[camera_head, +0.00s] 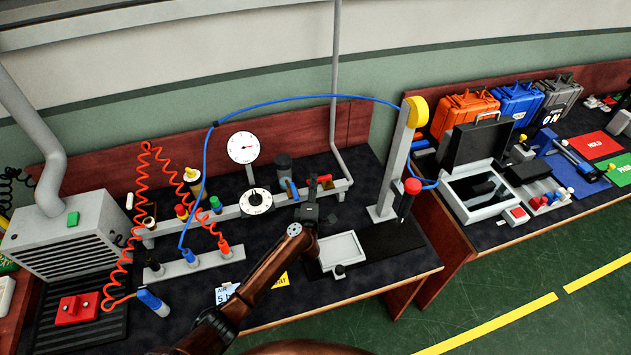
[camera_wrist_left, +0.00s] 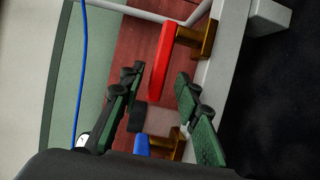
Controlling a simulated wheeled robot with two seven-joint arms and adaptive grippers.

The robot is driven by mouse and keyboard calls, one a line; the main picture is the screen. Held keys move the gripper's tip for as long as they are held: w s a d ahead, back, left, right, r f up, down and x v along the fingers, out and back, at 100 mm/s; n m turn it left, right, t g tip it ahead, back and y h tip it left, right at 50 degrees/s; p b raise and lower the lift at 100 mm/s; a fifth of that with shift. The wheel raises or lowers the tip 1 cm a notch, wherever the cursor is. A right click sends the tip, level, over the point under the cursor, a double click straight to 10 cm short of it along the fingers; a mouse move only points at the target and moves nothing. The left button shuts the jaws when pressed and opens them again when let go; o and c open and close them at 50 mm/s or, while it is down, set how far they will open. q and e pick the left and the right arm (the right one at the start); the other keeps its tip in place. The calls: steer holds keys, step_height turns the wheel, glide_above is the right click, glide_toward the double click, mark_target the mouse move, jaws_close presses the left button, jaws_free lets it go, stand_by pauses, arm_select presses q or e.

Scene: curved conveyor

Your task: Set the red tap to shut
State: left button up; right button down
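The red tap has a long red handle (camera_wrist_left: 161,62) on a brass body (camera_wrist_left: 196,38) fixed to a grey rail. In the head view, the red tap (camera_head: 326,180) shows small behind my left gripper (camera_head: 312,188), near the right end of the rail. In the wrist view, my left gripper (camera_wrist_left: 159,76) is open, with one dark green finger on each side of the handle's lower end. I see gaps beside the handle; contact in depth cannot be told. The handle looks roughly in line with the fingers. My right gripper is out of view.
A blue-handled tap (camera_wrist_left: 142,146) sits close by on the same rail, low between the fingers. A blue hose (camera_head: 300,97) arches overhead to a grey post (camera_head: 391,175) at the right. A dial (camera_head: 257,201) stands left of the gripper, and a grey tray (camera_head: 341,250) lies in front.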

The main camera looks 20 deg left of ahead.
arm_select(q)
steer(key=shift+x, duration=1)
steer(key=shift+r, duration=0.15)
jaws_close()
